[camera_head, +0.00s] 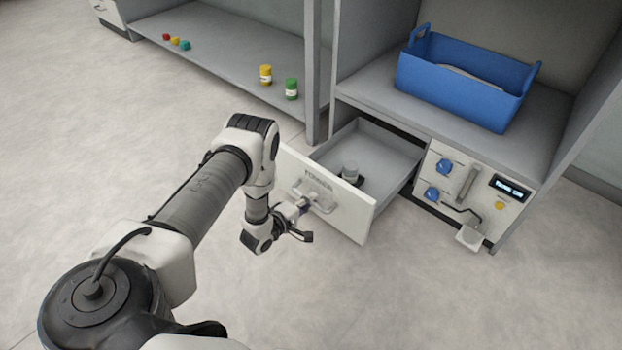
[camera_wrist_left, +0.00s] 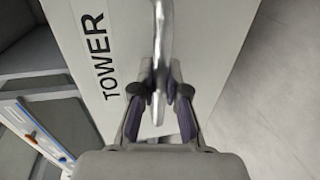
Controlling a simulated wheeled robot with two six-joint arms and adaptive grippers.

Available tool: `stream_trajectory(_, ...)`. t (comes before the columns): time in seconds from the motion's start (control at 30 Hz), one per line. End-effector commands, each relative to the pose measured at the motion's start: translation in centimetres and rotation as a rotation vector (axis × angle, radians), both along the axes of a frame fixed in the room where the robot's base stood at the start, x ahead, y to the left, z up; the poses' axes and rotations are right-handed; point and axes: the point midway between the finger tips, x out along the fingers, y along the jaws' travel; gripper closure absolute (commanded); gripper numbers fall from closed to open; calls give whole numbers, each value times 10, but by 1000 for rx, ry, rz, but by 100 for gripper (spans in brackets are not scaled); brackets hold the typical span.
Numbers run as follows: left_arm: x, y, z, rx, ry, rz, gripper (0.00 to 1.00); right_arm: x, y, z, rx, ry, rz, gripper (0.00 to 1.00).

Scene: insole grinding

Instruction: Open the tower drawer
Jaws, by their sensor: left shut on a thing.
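The tower drawer (camera_head: 330,205) is a light grey drawer pulled out of the cabinet, its white front labelled. In the left wrist view its front (camera_wrist_left: 205,45) fills the middle, with the word TOWER beside the handle. My left gripper (camera_head: 306,206) is at the drawer front, shut on the metal handle (camera_wrist_left: 161,55); its fingers (camera_wrist_left: 160,100) close around the bar from both sides. My right gripper is not in view.
A blue bin (camera_head: 460,85) stands on the cabinet top above the drawer. A control panel (camera_head: 470,190) with blue knobs and a display is right of the drawer. Yellow (camera_head: 265,75) and green (camera_head: 291,89) containers stand on the left shelf. The floor in front is clear.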

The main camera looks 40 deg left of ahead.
Motion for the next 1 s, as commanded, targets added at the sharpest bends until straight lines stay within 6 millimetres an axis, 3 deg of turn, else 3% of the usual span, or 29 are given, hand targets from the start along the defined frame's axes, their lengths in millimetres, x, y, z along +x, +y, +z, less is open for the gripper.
stream_trajectory(0.53, -2, 0, 0, 0, 0, 1, 100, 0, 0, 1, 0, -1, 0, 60)
stream_trajectory(0.6, -2, 0, 0, 0, 0, 1, 66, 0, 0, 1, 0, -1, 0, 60)
stream_trajectory(0.63, -2, 0, 0, 0, 0, 1, 61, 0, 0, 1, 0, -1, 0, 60)
stream_trajectory(1.0, -7, 1, 1, -1, 2, 1, 61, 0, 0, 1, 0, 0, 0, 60)
